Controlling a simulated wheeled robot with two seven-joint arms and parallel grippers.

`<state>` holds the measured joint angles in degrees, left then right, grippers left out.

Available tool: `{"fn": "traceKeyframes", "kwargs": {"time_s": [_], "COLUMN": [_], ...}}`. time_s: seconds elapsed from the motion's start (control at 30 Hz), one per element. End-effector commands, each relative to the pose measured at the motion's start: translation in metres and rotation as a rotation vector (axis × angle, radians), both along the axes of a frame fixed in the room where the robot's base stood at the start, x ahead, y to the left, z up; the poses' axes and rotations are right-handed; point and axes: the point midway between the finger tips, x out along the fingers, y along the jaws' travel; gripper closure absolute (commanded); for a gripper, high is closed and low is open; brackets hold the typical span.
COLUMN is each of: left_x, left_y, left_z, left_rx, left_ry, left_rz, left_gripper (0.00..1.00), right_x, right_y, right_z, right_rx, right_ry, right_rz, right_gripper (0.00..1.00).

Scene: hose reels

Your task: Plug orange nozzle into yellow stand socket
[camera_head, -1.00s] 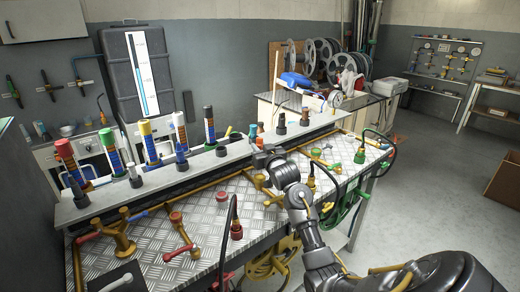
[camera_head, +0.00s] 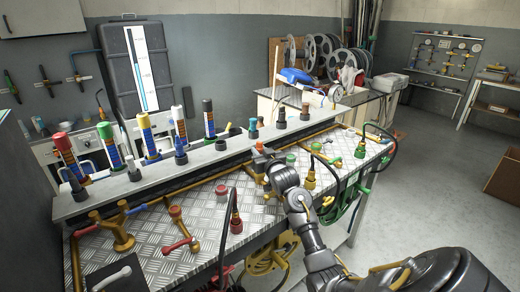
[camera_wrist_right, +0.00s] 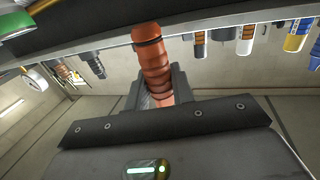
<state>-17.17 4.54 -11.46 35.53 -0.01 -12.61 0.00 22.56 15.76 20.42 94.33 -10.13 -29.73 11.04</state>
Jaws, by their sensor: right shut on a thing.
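My right gripper (camera_head: 265,160) reaches over the metal-plated bench and is shut on the orange nozzle. In the right wrist view the ribbed orange nozzle (camera_wrist_right: 153,68) stands up between the fingers (camera_wrist_right: 153,90), its dark-rimmed end near the edge of a grey ledge. In the head view only a small orange tip (camera_head: 259,147) of it shows; the rest is hidden by the gripper. A yellow branched pipe stand (camera_head: 117,235) is at the left front of the bench. A yellow-topped cylinder (camera_head: 147,135) stands on the raised ledge. I cannot tell which holds the socket. My left gripper is not in view.
The raised ledge (camera_head: 110,190) carries several upright cylinders and dark fittings behind my right gripper. A black hose (camera_head: 234,205) rises from a red fitting (camera_head: 236,225). A red-handled valve (camera_head: 182,235) lies left of it. Green hoses (camera_head: 345,200) hang at the right.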

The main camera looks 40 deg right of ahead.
Motion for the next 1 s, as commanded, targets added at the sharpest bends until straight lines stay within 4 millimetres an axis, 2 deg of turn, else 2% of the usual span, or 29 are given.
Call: {"fn": "traceKeyframes", "kwargs": {"time_s": [0.03, 0.23, 1.0], "left_x": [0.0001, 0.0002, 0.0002], "left_y": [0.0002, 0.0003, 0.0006], "left_z": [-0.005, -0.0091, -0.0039], "left_rx": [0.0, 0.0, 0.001], "left_ry": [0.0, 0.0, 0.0], "left_rz": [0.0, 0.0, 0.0], "left_gripper": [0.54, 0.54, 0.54], "right_x": [0.0, 0.0001, -0.0001], "right_y": [0.0001, 0.0, 0.0], "right_z": [-0.0074, -0.0157, -0.0145], "right_rx": [0.0, 0.0, -0.001], "right_ry": [0.001, 0.0, 0.0], "right_rz": [0.0, 0.0, 0.0], "right_gripper": [0.98, 0.98, 0.98]}}
